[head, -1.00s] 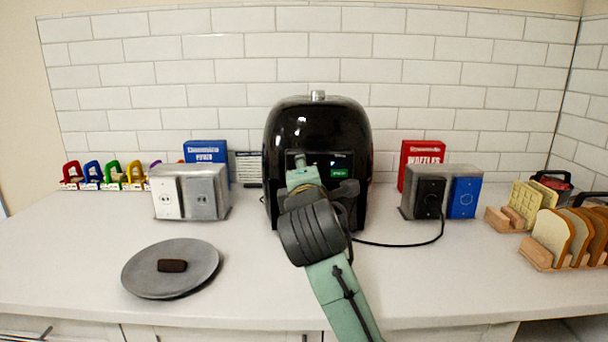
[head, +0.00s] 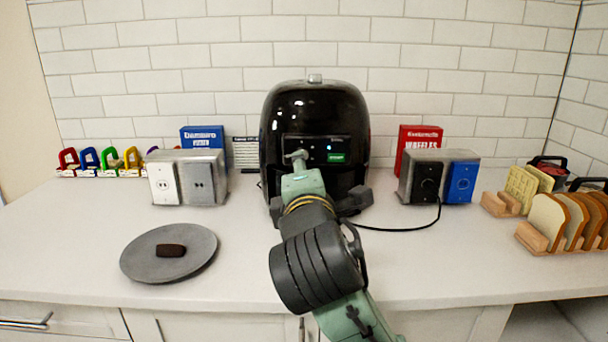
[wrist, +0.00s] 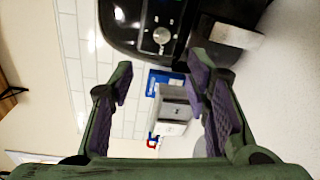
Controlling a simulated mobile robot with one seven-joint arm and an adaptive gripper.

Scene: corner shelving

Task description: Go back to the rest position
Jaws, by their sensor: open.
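My gripper (wrist: 162,72) is open in the wrist view, with its two fingers spread and nothing between them. In the head view my arm's far end is in front of the black appliance (head: 315,110), and the fingers are hard to make out there. The appliance has a small lit green display (head: 337,157) and a plugged-in cord. The wrist view shows the dark appliance (wrist: 185,20) with its round knob (wrist: 161,36) close beyond the fingertips. I cannot tell whether the gripper touches the appliance.
A grey plate (head: 140,262) with a brown item (head: 171,250) lies at left. Outlet boxes (head: 207,183) (head: 460,180) stand either side of the appliance.

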